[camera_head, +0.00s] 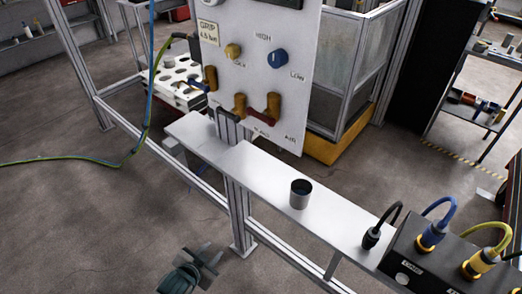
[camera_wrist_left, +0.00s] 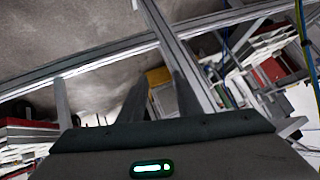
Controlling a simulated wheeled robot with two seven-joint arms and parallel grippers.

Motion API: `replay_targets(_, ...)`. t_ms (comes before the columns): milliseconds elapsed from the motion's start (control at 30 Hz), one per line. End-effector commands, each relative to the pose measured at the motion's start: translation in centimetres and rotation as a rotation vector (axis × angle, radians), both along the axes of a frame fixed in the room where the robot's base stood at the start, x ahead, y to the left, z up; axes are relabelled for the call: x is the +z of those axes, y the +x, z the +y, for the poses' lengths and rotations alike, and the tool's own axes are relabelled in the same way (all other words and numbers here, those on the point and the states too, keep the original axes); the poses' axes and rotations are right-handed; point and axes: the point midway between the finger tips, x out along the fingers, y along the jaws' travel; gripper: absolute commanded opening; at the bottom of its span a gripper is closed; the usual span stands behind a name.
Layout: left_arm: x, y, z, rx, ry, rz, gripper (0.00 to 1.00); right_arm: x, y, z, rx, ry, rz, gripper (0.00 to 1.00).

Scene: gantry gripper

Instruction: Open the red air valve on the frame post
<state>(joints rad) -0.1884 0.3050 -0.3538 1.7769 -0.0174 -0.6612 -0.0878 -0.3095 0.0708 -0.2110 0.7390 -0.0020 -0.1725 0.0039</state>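A white panel (camera_head: 258,60) stands in the upper middle of the head view. Along its lower part are brass valves, one with a dark red lever (camera_head: 241,113) and one to its right with a red lever (camera_head: 259,117). A third brass valve at the panel's left edge has a blue lever (camera_head: 197,86). My right gripper is not in view.
A metal shelf (camera_head: 258,175) on an aluminium frame post (camera_head: 238,215) carries a dark-topped cup (camera_head: 300,194). A black box (camera_head: 420,255) with plugged cables sits at right. A green-yellow hose (camera_head: 125,160) and blue line hang at left. Floor around my left gripper is clear.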

Motion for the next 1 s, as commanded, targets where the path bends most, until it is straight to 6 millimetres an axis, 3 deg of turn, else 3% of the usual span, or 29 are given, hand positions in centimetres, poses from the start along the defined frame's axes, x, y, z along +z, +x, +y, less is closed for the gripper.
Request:
replay_targets(100,4.4,1.3,-1.2,-0.039,0.000,-0.069,0.31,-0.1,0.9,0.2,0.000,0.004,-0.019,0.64)
replay_targets(500,18.3,4.8,-5.2,-0.212,0.019,-0.354,0.31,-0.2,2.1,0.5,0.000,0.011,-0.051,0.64)
replay_targets(1000,29.5,10.3,-9.2,-0.549,0.115,-0.812,0.31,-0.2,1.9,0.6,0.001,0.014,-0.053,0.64)
